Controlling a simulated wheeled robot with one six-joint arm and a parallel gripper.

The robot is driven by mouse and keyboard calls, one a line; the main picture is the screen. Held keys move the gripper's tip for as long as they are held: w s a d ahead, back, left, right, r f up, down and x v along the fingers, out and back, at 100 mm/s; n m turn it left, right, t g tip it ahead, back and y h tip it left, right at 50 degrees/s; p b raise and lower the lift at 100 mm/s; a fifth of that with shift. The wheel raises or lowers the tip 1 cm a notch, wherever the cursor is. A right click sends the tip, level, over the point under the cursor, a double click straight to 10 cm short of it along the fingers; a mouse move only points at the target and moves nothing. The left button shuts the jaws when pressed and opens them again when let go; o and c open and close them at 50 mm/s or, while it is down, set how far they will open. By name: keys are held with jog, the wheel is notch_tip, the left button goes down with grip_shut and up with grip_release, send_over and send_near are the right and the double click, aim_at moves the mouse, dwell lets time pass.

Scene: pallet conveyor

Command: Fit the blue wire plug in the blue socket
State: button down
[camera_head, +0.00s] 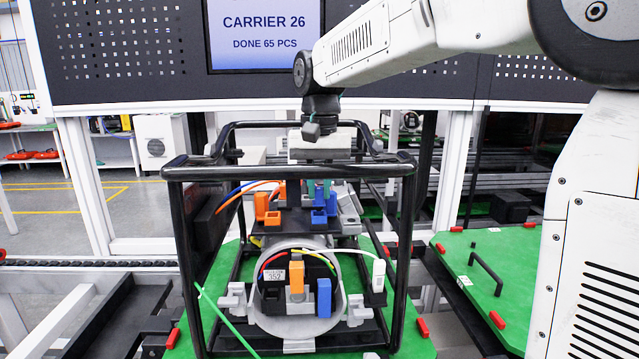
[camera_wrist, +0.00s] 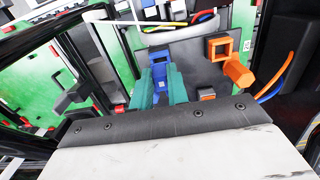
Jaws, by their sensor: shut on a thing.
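My gripper (camera_wrist: 160,88) has teal fingers shut on the blue wire plug (camera_wrist: 160,76), pointing down inside the black frame. In the head view the fingers (camera_head: 319,187) come down just above the blue parts on the dark plate. The blue socket (camera_head: 319,217) stands at the front right of that plate. In the wrist view blue shows just beyond the fingertips, but I cannot tell where plug ends and socket begins, or how deep the plug sits. The orange plug (camera_head: 260,207) and orange socket (camera_head: 273,217) stand to the left, apart from my gripper.
A black tubular frame (camera_head: 290,171) surrounds the work, its top bar close to my wrist. Below the plate, a grey ring (camera_head: 338,318) holds an orange block (camera_head: 297,277) and a blue block (camera_head: 324,298). Blue and orange wires arch at left. A green pallet (camera_head: 520,265) lies right.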

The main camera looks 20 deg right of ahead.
jog(key=shift+f, duration=0.95)
jog(key=c, duration=1.3)
grip_release()
jog(key=shift+r, duration=0.1)
notch_tip(320, 180, up, 8)
jog(key=shift+f, duration=0.15)
jog(key=s+d+r+m+t, duration=0.1)
jog(key=s+d+r, duration=0.15)
jog(key=s, duration=0.55)
jog(key=s+d+r, duration=0.2)
jog(key=s+r, duration=0.2)
jog(key=s, duration=0.4)
jog(key=s+f+n, duration=0.1)
jog(key=s+f, duration=0.3)
jog(key=f, duration=0.3)
jog(key=s+f+n, duration=0.2)
jog(key=s+f, duration=0.3)
jog(key=f, duration=0.2)
jog(key=s+a+f+n, duration=0.1)
jog(key=s+f, duration=0.3)
jog(key=f, duration=0.4)
jog(key=shift+s+f+n+t, duration=0.1)
jog(key=shift+s+n+t, duration=0.05)
jog(key=shift+n+t, duration=0.15)
